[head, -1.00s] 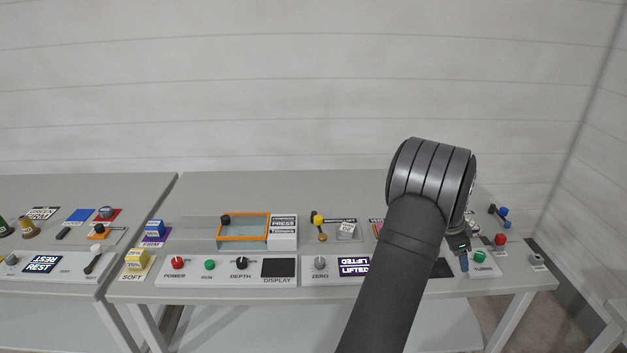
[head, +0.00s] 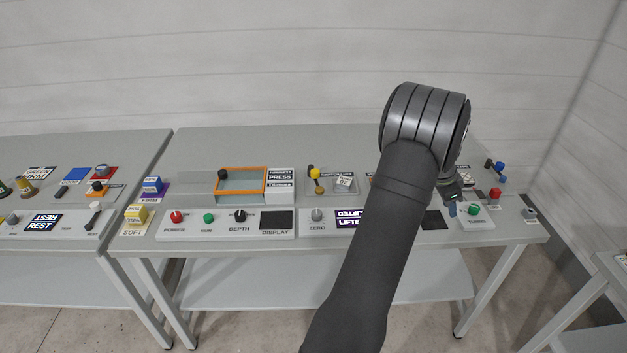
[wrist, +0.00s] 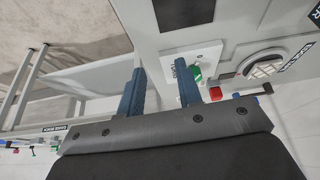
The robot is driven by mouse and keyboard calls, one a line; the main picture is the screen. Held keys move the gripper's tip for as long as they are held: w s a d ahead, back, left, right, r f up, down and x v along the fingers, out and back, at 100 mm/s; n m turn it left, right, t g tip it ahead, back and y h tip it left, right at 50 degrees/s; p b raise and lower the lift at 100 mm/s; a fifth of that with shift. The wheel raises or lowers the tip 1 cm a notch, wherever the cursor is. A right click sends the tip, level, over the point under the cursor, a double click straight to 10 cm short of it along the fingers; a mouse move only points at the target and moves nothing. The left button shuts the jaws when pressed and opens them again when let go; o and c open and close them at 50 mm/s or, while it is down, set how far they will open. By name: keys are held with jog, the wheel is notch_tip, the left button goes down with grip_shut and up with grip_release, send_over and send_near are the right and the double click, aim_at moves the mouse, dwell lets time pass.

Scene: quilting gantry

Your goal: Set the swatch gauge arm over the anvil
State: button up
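The likely swatch gauge is the fitting with a yellow-knobbed arm (head: 315,175) on the right half of the middle bench in the head view. A small pale labelled block (head: 343,184), perhaps the anvil, sits just right of the arm. A display (head: 349,217) in front reads LIFTED and is partly hidden by my arm. My gripper (head: 452,208) is well to the right of the gauge, close to a green button. In the wrist view my gripper (wrist: 162,78) has its two blue fingers apart with nothing held between them. The gauge is not clear in the wrist view.
A green button (head: 474,210) on a white box and a red button (head: 495,193) are near my gripper. An orange-framed press (head: 242,181) stands left of the gauge. A round grey knob (head: 317,214) sits in front of it. The bench's back strip is clear.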

jog(key=w+a, duration=0.1)
jog(key=w+a+n, duration=0.1)
jog(key=a, duration=0.1)
jog(key=w+a+n, duration=0.1)
jog(key=a, duration=0.1)
jog(key=shift+w+a+r+t, duration=0.15)
jog(key=shift+w+r+t, duration=0.1)
jog(key=shift+t, duration=0.05)
grip_shut()
jog(key=w+a+r+n+t, duration=0.1)
jog(key=w+a+n, duration=0.2)
jog(key=a, duration=1)
jog(key=w+a+r+n+t, duration=0.1)
jog(key=w+a+n+t, duration=0.1)
jog(key=a+n, duration=0.6)
jog(key=w+a+n+t, duration=0.2)
jog(key=w+a+n, duration=0.2)
jog(key=a, duration=1.3)
jog(key=shift+w+a+r+n, duration=0.2)
jog(key=shift+a+r+n, duration=0.2)
jog(key=shift+n, duration=0.3)
